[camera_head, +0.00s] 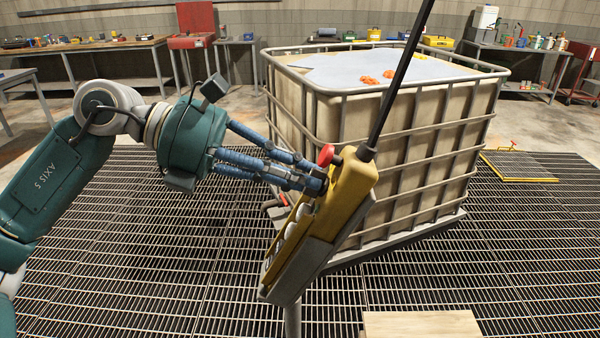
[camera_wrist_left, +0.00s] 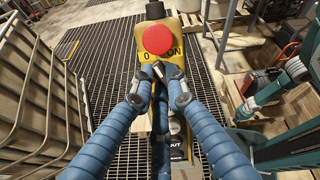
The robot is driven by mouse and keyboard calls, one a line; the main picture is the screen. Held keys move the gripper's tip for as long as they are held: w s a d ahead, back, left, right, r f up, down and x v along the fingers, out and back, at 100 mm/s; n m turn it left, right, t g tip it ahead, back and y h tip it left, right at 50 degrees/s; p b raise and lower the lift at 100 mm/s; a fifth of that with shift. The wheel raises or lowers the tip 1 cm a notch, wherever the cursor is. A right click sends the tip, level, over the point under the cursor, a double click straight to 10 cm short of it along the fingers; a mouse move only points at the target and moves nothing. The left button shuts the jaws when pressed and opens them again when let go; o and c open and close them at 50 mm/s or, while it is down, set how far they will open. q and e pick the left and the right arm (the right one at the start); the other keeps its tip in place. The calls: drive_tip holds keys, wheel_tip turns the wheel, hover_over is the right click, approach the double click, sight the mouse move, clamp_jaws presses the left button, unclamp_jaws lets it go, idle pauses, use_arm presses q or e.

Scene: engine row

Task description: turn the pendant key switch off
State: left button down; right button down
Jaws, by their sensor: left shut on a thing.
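The yellow pendant (camera_head: 347,187) hangs tilted from a black cable, with a red button (camera_head: 326,155) near its top and pale buttons down its face. In the left wrist view, the red button (camera_wrist_left: 158,39) sits above the marks 0 and ON. My left gripper (camera_head: 318,183) reaches in from the left and is shut at the pendant's face, just below the red button. In the left wrist view its fingertips (camera_wrist_left: 160,78) meet on the small key switch (camera_wrist_left: 158,70), mostly hidden by them. Part of my other arm (camera_wrist_left: 268,92) shows at the right; its fingers are too small to read.
A caged tank (camera_head: 420,140) stands close behind the pendant, with orange items on its top. A wooden board (camera_head: 420,324) lies at the front right. Workbenches (camera_head: 90,46) line the back wall. The grating floor (camera_head: 130,260) at the left is clear.

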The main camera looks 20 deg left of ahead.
use_arm(q)
drive_tip(key=shift+n, duration=0.9)
drive_tip(key=c, duration=1.7)
unclamp_jaws()
drive_tip(key=v, duration=1.2)
drive_tip(key=shift+a, duration=0.1)
